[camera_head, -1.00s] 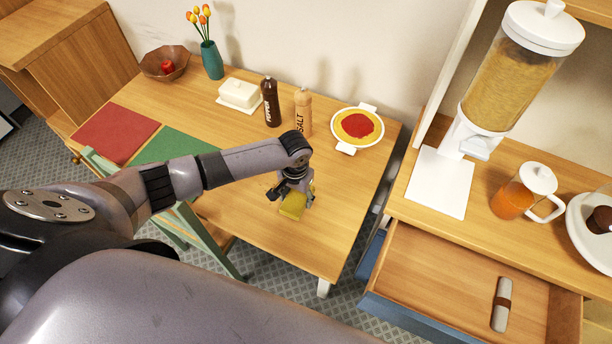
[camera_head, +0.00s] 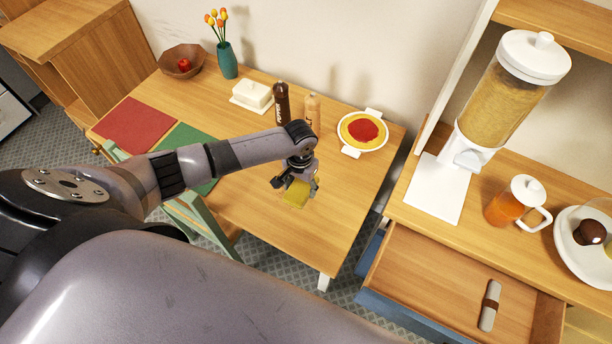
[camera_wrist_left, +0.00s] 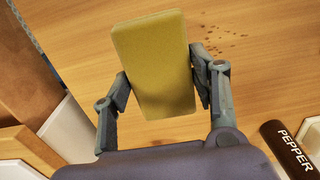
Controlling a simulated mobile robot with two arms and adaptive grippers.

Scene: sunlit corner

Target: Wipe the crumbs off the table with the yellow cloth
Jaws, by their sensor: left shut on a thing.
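My left gripper (camera_head: 297,187) is shut on the yellow cloth (camera_head: 297,194), a thick folded pad, over the front right part of the wooden table (camera_head: 260,215). In the left wrist view the cloth (camera_wrist_left: 153,62) sits between the two fingers of the gripper (camera_wrist_left: 160,88). Whether the cloth touches the table is hard to tell. Brown crumbs (camera_wrist_left: 224,42) lie scattered on the table beside the cloth in that view. I cannot make them out in the head view. My right gripper is not in view.
A pepper mill (camera_head: 281,103), a salt mill (camera_head: 312,112), a butter dish (camera_head: 252,95) and a dish with red topping (camera_head: 363,131) stand along the back. A green chair (camera_head: 200,212) is at the front. An open drawer (camera_head: 440,290) is at right.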

